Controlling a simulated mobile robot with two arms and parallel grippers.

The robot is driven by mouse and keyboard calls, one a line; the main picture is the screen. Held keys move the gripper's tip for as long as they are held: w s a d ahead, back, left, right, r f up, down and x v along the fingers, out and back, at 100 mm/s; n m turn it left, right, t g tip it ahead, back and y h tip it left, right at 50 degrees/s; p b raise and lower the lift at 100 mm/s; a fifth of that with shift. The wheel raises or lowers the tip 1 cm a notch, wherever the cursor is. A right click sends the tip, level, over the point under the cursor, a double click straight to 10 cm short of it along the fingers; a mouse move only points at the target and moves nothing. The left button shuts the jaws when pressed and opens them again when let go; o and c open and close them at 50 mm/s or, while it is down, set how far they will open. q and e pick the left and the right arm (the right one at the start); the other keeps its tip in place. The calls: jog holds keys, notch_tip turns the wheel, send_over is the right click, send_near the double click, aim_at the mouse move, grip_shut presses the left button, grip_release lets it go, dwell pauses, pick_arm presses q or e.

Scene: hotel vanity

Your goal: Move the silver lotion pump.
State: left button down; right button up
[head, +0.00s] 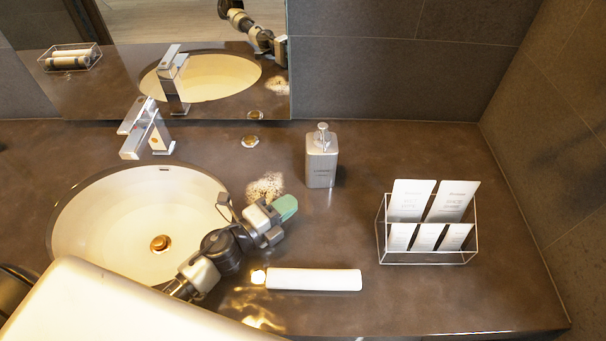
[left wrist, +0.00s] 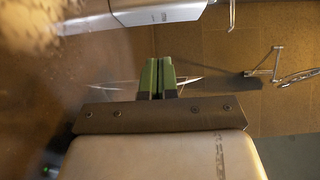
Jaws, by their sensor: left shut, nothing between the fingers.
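The silver lotion pump (head: 321,160) stands upright on the dark counter, right of the sink and near the mirror's right edge. A silver body, most likely the pump (left wrist: 160,12), shows at the top of the left wrist view, cut off by the frame. My left gripper (head: 286,207) is in front of the pump and to its left, low over the counter. Its green fingertips (left wrist: 158,76) are shut together with nothing between them, apart from the pump. My right gripper is not in view.
A wire rack (head: 428,262) with white packets stands at the right. A white tube (head: 314,279) lies near the front. The sink (head: 140,225) and faucet (head: 147,128) are at the left, the mirror (head: 200,60) behind. Bare counter lies between pump and rack.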

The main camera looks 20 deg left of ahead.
aim_at(310, 173)
pick_arm(q)
jog(key=w, duration=0.2)
jog(key=w+d+p, duration=0.1)
jog(key=w, duration=0.3)
jog(key=shift+d+r, duration=0.1)
jog(key=shift+d, duration=0.25)
jog(key=shift+w+a, duration=0.25)
jog(key=shift+w, duration=0.55)
jog(key=shift+w+a, duration=0.1)
jog(key=shift+w, duration=0.25)
jog(key=w, duration=0.3)
jog(key=w+a+b, duration=0.1)
jog(key=w, duration=0.2)
jog(key=w+a+b, duration=0.1)
jog(key=w, duration=0.3)
jog(key=shift+a+f, duration=0.2)
jog(key=shift+s+r, duration=0.1)
